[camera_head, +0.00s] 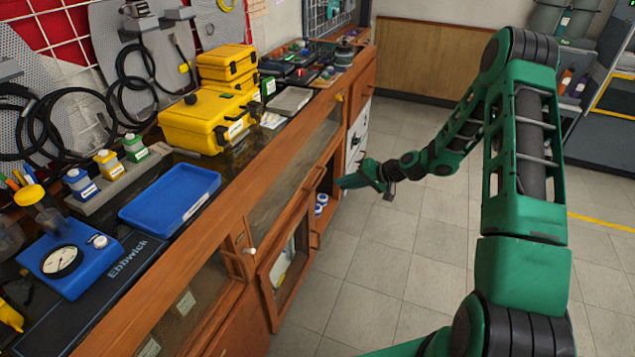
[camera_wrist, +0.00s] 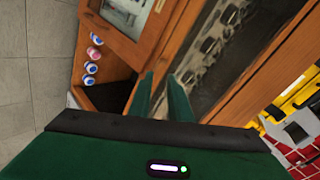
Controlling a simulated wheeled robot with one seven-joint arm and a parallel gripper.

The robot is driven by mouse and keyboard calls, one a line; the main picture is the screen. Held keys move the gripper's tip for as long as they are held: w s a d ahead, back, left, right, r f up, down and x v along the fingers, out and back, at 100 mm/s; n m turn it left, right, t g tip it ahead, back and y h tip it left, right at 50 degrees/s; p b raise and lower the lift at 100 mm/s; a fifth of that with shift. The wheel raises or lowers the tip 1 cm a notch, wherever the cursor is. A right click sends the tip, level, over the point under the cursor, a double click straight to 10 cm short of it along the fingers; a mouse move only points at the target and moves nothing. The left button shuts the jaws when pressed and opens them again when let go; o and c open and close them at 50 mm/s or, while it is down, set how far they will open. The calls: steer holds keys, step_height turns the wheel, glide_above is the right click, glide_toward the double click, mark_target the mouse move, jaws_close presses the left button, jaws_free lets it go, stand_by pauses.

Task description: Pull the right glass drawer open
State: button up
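The right glass drawer (camera_head: 297,172) is a long glass panel in a wooden frame along the upper front of the bench. It looks flush with the front. In the wrist view its glass (camera_wrist: 235,35) shows dark shapes behind it. My gripper (camera_head: 343,182) is by the bench front, low and towards the drawer's far end. In the wrist view my gripper's two green fingers (camera_wrist: 162,92) stand apart with nothing between them. Their tips appear near the wooden rail under the glass; whether they touch it cannot be told.
A glass-fronted door (camera_head: 285,268) stands open below, beside an open compartment with several small rolls (camera_head: 320,204). A left glass drawer (camera_head: 178,308) is nearer. A blue tray (camera_head: 172,197) and yellow cases (camera_head: 208,118) stand on the bench.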

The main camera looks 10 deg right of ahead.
mark_target(319, 179)
steer(key=w+f+m+t, duration=0.6)
steer(key=w+f+m, duration=0.1)
steer(key=f, duration=0.1)
steer(key=shift+t, duration=0.3)
steer(key=x, duration=1)
steer(key=shift+w+a+f, duration=0.1)
steer(key=shift+w+f, duration=0.15)
steer(key=shift+f, duration=0.05)
